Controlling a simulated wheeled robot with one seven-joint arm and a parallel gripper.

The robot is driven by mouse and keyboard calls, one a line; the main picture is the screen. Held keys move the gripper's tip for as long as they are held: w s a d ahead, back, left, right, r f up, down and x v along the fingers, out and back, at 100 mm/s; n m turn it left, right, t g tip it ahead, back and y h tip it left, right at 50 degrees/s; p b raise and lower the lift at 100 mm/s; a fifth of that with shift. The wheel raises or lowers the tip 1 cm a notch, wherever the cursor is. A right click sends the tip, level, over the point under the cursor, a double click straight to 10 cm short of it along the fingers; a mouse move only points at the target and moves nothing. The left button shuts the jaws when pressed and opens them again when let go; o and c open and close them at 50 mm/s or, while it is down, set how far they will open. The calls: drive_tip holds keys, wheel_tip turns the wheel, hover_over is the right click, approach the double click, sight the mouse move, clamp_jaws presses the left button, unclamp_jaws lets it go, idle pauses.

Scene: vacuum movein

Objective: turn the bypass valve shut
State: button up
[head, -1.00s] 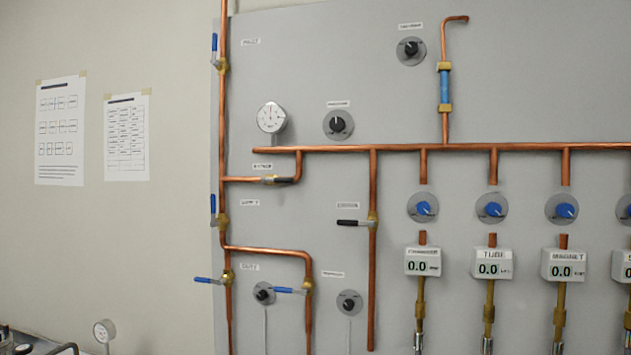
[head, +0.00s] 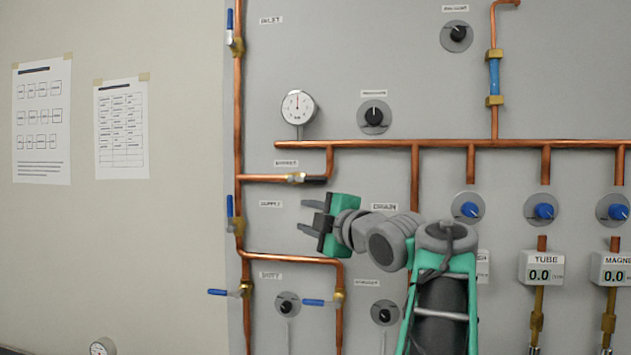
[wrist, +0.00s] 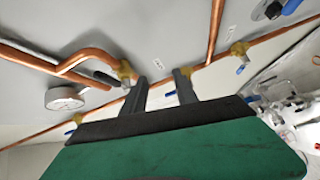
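The bypass valve (head: 297,178) is a small brass valve on the short copper branch below the gauge. Its black handle (head: 315,181) lies level along the pipe, pointing right. My gripper (head: 304,217) is just below the valve in the head view, apart from it, fingers pointing left. The fingers are spread with nothing between them. In the wrist view, my gripper (wrist: 160,76) shows two separated dark fingers. The brass valve (wrist: 122,70) with its dark handle (wrist: 104,77) lies left of and beyond the left fingertip there.
A round gauge (head: 298,107) is above the valve. The blue-handled supply valve (head: 236,225) is to the left on the vertical pipe. Two blue-handled valves (head: 242,290) (head: 339,297) sit below. My arm covers the drain valve area near the drain label (head: 384,207).

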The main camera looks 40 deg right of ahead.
sight(318, 180)
drive_tip(key=s+d+r+n+t, duration=0.25)
drive_tip(key=s+r+n, duration=0.2)
drive_tip(key=r, duration=0.25)
drive_tip(key=shift+g, duration=0.45)
drive_tip(key=w+p, duration=0.1)
drive_tip(key=w, duration=0.1)
drive_tip(key=w+p, duration=0.1)
drive_tip(key=w, duration=0.1)
drive_tip(key=w+d+p, duration=0.1)
drive_tip(key=w, duration=0.1)
drive_tip(key=shift+w+r, duration=0.1)
drive_tip(key=shift+r, duration=0.2)
drive_tip(key=shift+w, duration=0.25)
drive_tip(key=shift+c, duration=0.2)
clamp_jaws()
drive_tip(key=shift+f, duration=0.1)
